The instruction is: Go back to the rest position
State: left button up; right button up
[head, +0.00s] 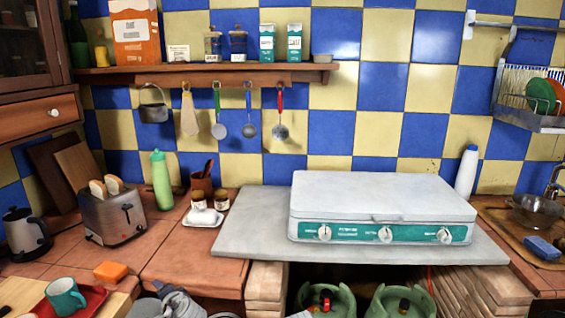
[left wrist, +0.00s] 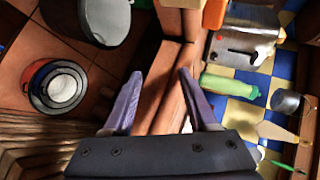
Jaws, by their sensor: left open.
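My left gripper (left wrist: 159,76) shows in the left wrist view with its two purple-grey fingers apart and nothing between them. Past the fingertips is the reddish brick counter edge. In the head view a grey part at the bottom edge, left of centre, seems to be my left arm; its fingers cannot be made out there. My right gripper is not seen in either view.
A toaster with bread (head: 112,212), an orange sponge (head: 111,271), a teal mug (head: 65,296) and a green bottle (head: 161,180) stand on the left counter. A white stove (head: 380,197) sits on a grey slab (head: 240,240). Gas cylinders (head: 325,300) stand beneath.

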pick_arm(q)
jog(key=s+d+f+n+g+h, duration=0.1)
jog(key=s+d+f+g+h, duration=0.2)
jog(key=s+d, duration=0.45)
jog(key=s+d+f+n+g+h, duration=0.2)
jog(key=s+d+f+g, duration=0.25)
jog(key=d, duration=0.65)
jog(key=s+d+f+n+g+h, duration=0.1)
jog(key=s+d+f+g+h, duration=0.15)
jog(key=s+d+f, duration=0.5)
notch_tip(320, 180, up, 19)
jog(key=w+d+p, duration=0.1)
jog(key=p, duration=1.5)
jog(key=shift+w+p, duration=0.25)
jog(key=shift+p, duration=0.1)
